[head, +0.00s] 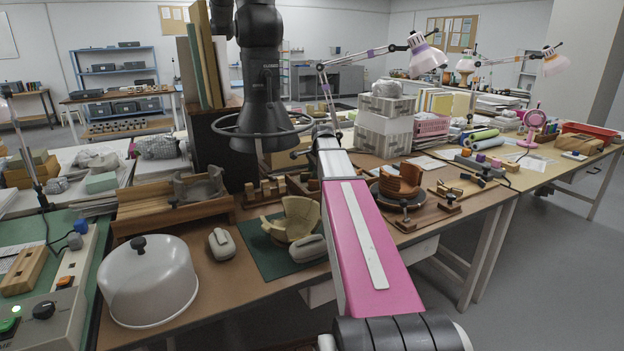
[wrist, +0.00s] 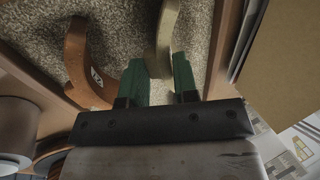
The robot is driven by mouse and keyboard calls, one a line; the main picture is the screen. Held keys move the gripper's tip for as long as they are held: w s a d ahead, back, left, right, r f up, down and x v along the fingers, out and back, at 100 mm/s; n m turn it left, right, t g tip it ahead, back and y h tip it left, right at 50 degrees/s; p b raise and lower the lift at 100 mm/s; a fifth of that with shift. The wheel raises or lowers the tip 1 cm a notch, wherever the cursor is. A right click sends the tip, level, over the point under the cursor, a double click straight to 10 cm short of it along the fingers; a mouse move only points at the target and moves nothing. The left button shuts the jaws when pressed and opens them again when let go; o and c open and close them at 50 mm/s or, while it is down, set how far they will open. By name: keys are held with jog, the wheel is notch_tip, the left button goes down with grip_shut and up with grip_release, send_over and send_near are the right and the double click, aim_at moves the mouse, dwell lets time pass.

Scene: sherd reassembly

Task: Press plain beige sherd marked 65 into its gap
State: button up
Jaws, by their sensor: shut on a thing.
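In the wrist view my gripper (wrist: 160,76) has its green fingers closed on a thin, curved beige sherd (wrist: 164,38), seen nearly edge-on. No number shows on the held sherd. A reddish-brown curved sherd (wrist: 76,60) with a small white label stands to the left, apart from the fingers, over a grainy grey-beige bed (wrist: 120,25). In the head view a partly built beige vessel (head: 300,215) with an open, uneven rim sits on a dark green mat (head: 262,252). My gripper cannot be made out in the head view.
A white dome with a black knob (head: 148,285) stands left of the mat, with a pale grey rounded object (head: 221,243) between. A wooden box (head: 170,208) is behind them. A terracotta vessel (head: 400,184) stands to the right, past my pink arm link. Bare tabletop (head: 235,290) lies in front.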

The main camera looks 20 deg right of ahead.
jog(key=shift+r, duration=3.35)
